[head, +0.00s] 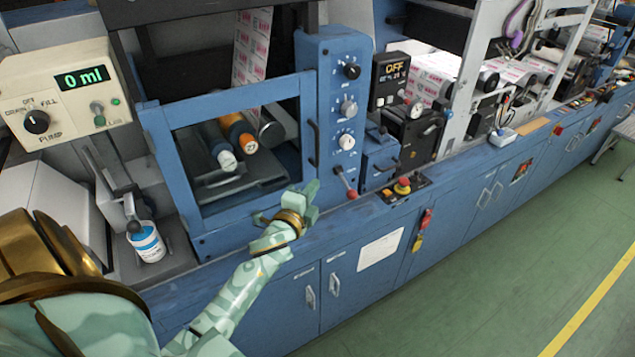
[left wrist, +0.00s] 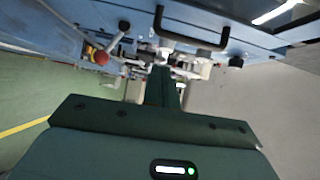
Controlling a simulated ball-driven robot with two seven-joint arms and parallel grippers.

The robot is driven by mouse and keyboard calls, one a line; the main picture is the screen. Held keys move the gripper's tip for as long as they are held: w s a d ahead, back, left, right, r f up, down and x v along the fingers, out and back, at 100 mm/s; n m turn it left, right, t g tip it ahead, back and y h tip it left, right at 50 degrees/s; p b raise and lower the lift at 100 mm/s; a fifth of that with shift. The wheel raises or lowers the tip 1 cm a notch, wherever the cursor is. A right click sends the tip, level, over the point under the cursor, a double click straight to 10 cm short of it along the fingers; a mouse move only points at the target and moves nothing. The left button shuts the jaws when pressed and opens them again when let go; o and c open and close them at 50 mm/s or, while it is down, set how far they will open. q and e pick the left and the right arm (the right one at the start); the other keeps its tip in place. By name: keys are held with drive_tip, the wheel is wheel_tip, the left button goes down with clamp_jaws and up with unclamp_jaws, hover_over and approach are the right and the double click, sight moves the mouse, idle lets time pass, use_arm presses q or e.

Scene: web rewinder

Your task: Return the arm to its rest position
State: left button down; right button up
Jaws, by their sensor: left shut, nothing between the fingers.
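My left arm (head: 230,300) reaches from the lower left in the head view. Its left gripper (head: 312,190) is shut and empty, just in front of the lower right corner of the blue window frame (head: 220,148). In the left wrist view the shut fingers (left wrist: 165,85) point toward the machine front. My right gripper is not in view.
A pump box (head: 60,95) reading 0 ml and a white-blue bottle (head: 148,242) are at left. A blue control panel (head: 340,100) with knobs rises behind the gripper. A red emergency button (head: 402,187) is on the ledge.

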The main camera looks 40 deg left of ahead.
use_arm(q)
drive_tip(key=v, duration=0.6)
drive_tip(key=shift+s+r, duration=0.15)
drive_tip(key=shift+s, duration=0.2)
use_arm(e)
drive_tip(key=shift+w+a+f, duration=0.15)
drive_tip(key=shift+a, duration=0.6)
use_arm(q)
drive_tip(key=shift+d, duration=0.1)
